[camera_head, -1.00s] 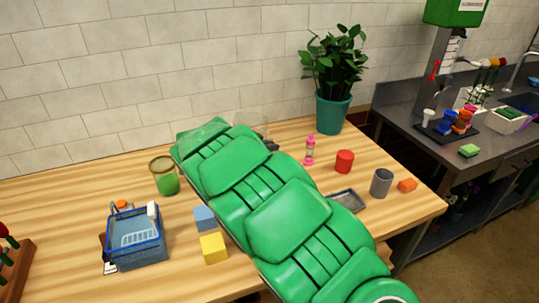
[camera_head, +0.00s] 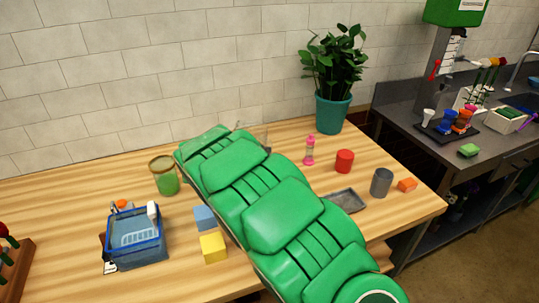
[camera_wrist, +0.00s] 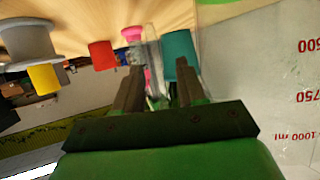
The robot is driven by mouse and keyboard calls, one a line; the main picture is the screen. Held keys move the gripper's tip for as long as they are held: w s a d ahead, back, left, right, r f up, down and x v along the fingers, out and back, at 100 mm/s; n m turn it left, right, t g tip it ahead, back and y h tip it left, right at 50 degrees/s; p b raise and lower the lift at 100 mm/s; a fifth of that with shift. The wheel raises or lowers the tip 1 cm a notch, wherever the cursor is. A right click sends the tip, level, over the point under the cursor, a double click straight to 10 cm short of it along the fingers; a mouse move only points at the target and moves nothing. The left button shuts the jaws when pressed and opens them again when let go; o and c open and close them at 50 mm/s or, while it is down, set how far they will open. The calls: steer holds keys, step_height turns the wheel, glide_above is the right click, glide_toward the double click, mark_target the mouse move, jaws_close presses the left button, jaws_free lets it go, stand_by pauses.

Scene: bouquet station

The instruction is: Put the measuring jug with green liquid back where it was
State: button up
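In the wrist view, a clear wall with red marks reading 500, 750 and 1000 ml, part of a measuring jug (camera_wrist: 275,90), fills the right side very close up. A thin green strip shows at its top edge. My gripper (camera_wrist: 160,72) has its two fingers apart, beside this wall. A narrow clear piece (camera_wrist: 152,48) shows between or beyond the fingers; whether they grip it is unclear. In the head view my arm hides the gripper, and some clear glass (camera_head: 264,135) shows behind it. A glass vessel with green contents (camera_head: 166,177) stands on the table left of my arm.

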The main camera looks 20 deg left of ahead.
steer(key=shift+s+r, duration=0.1)
steer(key=shift+r, duration=0.05)
steer(key=v, duration=1.2)
